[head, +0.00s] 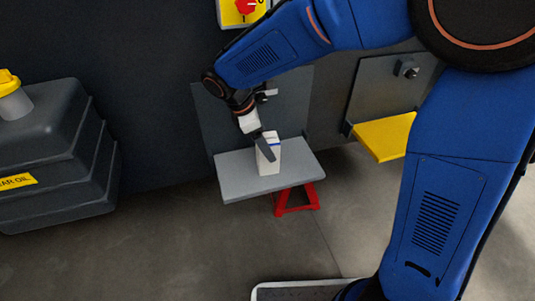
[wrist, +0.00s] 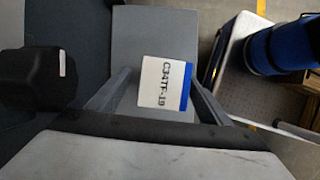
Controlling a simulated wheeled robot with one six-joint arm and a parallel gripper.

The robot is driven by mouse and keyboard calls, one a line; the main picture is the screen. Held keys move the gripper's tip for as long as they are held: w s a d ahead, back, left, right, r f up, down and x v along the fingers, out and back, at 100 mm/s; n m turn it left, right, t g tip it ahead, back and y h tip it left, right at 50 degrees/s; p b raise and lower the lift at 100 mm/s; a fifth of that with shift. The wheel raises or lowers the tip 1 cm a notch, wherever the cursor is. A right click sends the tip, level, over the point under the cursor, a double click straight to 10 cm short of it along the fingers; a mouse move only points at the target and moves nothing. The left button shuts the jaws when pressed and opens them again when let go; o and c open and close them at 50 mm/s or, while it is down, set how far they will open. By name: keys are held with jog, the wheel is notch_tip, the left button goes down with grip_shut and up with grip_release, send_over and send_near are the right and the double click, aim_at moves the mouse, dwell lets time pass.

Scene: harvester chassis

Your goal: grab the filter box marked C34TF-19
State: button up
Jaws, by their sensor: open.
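The filter box (head: 269,157) is a small white box with a blue edge, standing upright on a grey shelf (head: 235,180). In the wrist view the box (wrist: 162,84) shows its white face marked C34TF-19, with a blue stripe along its right side. My gripper (head: 266,148) reaches down to the box from the upper left. In the wrist view its two open fingers (wrist: 161,92) lie on either side of the box, with a visible gap on the left and a narrower one on the right. Contact cannot be told. The box's lower part is hidden in the wrist view.
A grey back plate (head: 290,105) rises behind the shelf. A red stand (head: 297,199) is below it. A yellow shelf (head: 384,136) is to the right, and a dark gear oil tank (head: 55,150) to the left. A red knob on a yellow panel (head: 240,12) is above.

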aim_at(265, 167)
jog(key=shift+s+x, duration=0.15)
jog(key=shift+x, duration=1.2)
jog(key=shift+s+x, duration=0.15)
jog(key=shift+x, duration=1.2)
jog(key=c, duration=1.5)
